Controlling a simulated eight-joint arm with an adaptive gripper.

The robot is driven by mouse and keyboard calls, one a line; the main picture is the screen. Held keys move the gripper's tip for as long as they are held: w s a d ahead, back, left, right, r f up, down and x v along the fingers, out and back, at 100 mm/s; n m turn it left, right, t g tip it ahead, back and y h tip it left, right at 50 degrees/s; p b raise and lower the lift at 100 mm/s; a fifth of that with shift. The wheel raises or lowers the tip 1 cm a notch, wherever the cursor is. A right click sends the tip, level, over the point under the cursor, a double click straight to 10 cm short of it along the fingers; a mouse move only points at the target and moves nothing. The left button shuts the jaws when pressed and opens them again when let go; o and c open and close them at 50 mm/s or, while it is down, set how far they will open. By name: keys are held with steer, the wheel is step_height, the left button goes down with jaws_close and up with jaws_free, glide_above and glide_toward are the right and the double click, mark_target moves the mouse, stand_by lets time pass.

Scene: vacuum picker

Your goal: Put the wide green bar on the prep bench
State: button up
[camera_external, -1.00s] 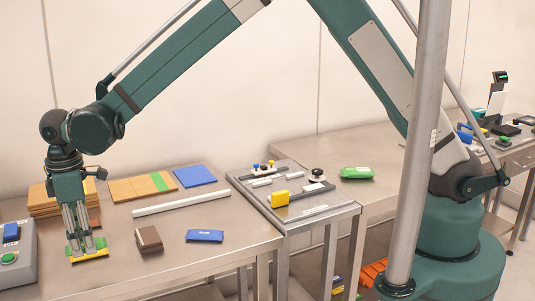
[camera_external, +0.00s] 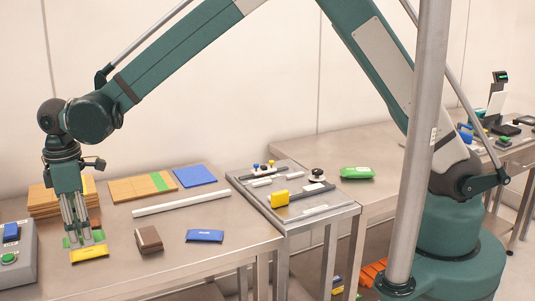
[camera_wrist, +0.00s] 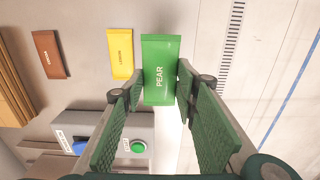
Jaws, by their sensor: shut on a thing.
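A green bar labelled PEAR (camera_wrist: 160,62) is held between the two fingers of my gripper (camera_wrist: 160,88) in the wrist view. In the external view my gripper (camera_external: 84,240) is low over the left steel bench (camera_external: 190,255), and the green bar (camera_external: 70,242) shows on both sides of the fingers, partly hidden by them. It appears raised a little above the bench. A yellow bar (camera_external: 90,255), labelled LEMON in the wrist view (camera_wrist: 120,53), lies close by on the bench. No label shows which bench is the prep bench.
A control box (camera_external: 14,254) with blue and green buttons stands at left. Wooden boards (camera_external: 143,188), a white rod (camera_external: 182,203), a brown block (camera_external: 149,239) and a blue packet (camera_external: 205,236) lie on this bench. A tool table (camera_external: 340,207) and another bench (camera_external: 385,190) with a green packet (camera_external: 356,173) are rightward.

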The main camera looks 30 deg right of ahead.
stand_by(0.4)
steer(key=w+d+m, duration=0.4)
steer(key=w+d, duration=1.8)
steer(key=w, duration=0.2)
steer(key=w+d+m, duration=0.2)
steer(key=w+d, duration=0.3)
steer(key=d, duration=0.4)
steer(key=w+d+r+m+p, duration=0.1)
steer(key=w+d, duration=0.3)
steer(key=d, duration=0.5)
steer(key=w+d+m, duration=0.2)
steer(key=w+d, duration=0.3)
steer(key=d, duration=0.5)
steer(key=w+d+m, duration=0.3)
steer(key=d+m, duration=0.1)
steer(key=d, duration=2.8)
steer(key=s+d+m, duration=0.2)
steer(key=s+d, duration=0.2)
steer(key=d, duration=1.1)
steer(key=s+d+r+m+p, duration=0.1)
steer(key=s+d+m, duration=0.2)
steer(key=d, duration=1.2)
steer(key=shift+s+r+p, duration=0.15)
steer(key=shift+s+p, duration=0.15)
steer(key=shift+s, duration=0.9)
